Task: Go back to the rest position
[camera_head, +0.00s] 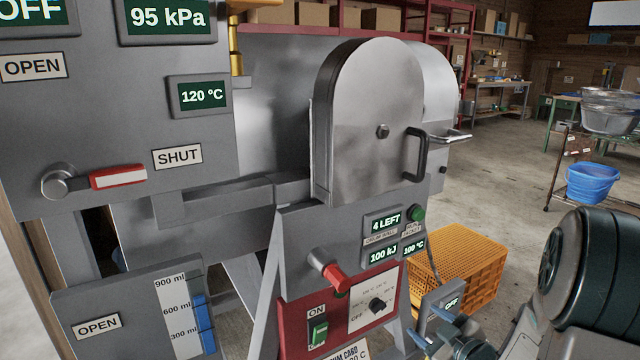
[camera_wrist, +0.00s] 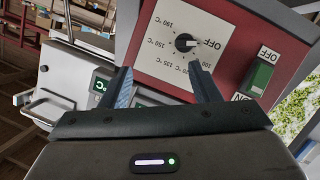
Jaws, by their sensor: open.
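My gripper (camera_head: 434,332) is at the lower right of the head view, right of the red control panel (camera_head: 290,291). Its two blue-lined fingers are apart, with nothing between them. In the wrist view the open gripper (camera_wrist: 160,72) points at the white dial plate, which appears upside down. The black dial knob (camera_wrist: 186,43) shows beyond the fingertips, and its white mark seems to point towards OFF. The knob also shows in the head view (camera_head: 377,305). The right finger overlaps the plate's edge in the picture; I cannot tell whether it touches.
A grey machine with a round-topped door (camera_head: 365,130) fills the left and middle. A blue tub (camera_head: 592,184) sits on a cart at the right. Open floor lies beyond the crate.

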